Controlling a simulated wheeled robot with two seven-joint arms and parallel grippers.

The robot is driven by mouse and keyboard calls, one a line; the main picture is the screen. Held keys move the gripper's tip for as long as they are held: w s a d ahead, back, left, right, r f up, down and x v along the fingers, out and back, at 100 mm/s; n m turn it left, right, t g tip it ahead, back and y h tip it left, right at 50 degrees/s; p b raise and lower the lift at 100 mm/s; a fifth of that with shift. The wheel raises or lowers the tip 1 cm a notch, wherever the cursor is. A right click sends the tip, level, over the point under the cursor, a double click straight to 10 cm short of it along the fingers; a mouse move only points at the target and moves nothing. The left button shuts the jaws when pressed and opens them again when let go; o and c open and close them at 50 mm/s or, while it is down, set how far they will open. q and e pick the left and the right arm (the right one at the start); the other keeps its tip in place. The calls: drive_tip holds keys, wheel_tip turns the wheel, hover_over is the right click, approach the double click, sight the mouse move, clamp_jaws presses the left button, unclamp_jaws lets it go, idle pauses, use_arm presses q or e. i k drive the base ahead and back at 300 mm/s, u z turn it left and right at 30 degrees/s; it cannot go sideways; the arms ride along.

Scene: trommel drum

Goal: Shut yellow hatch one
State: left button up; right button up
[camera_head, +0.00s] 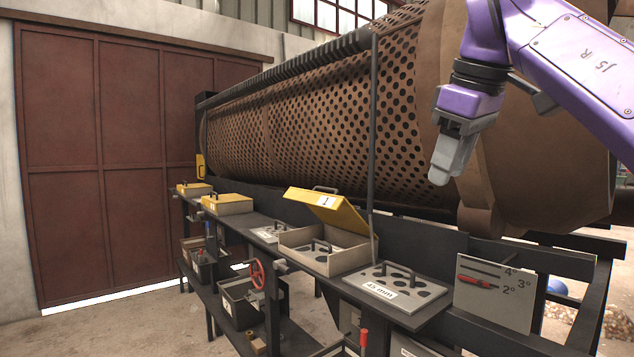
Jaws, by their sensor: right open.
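Yellow hatch one (345,216), marked with a white "1" label and a dark handle on its edge, stands raised and tilted over its beige box (345,264). The box's inside shows, with a dark-handled plate in it. My right gripper (442,172), grey on a purple arm, is open and empty. It hangs in front of the drum, up and to the right of the hatch, well apart from it. My left gripper is not in view.
The perforated drum (300,115) stretches behind the bench. Two more yellow-lidded boxes (227,207) stand shut at the left. A thin upright rod (372,130) rises beside the hatch.

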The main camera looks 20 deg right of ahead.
sight(334, 209)
drive_tip(key=z, duration=0.05)
drive_tip(key=i, duration=1.9)
